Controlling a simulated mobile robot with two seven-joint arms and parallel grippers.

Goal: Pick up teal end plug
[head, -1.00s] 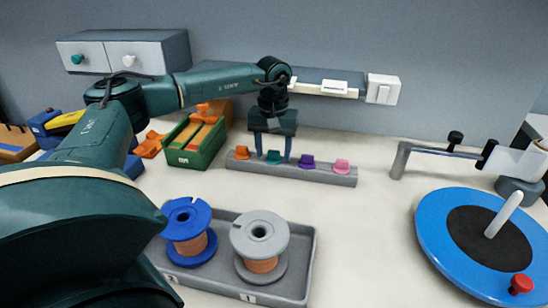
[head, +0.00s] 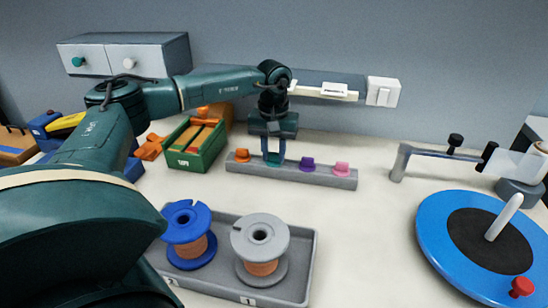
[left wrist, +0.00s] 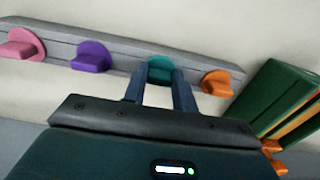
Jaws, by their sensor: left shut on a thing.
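The teal end plug (head: 273,157) sits in the grey rack (head: 330,178), between the orange plug (head: 242,155) and the purple plug (head: 307,163). My left gripper (head: 274,155) reaches down over it from behind and its fingers are shut on the plug's sides. In the left wrist view the teal plug (left wrist: 159,70) shows between the two fingertips (left wrist: 160,80), still at the rack. The fingers hide part of it. My right gripper is not in view.
A pink plug (head: 342,169) stands at the rack's right end. A green bin (head: 197,145) with orange parts is left of the rack. A grey tray (head: 306,262) holds a blue spool (head: 189,228) and a grey spool (head: 260,245) in front. A blue disc (head: 438,235) is at right.

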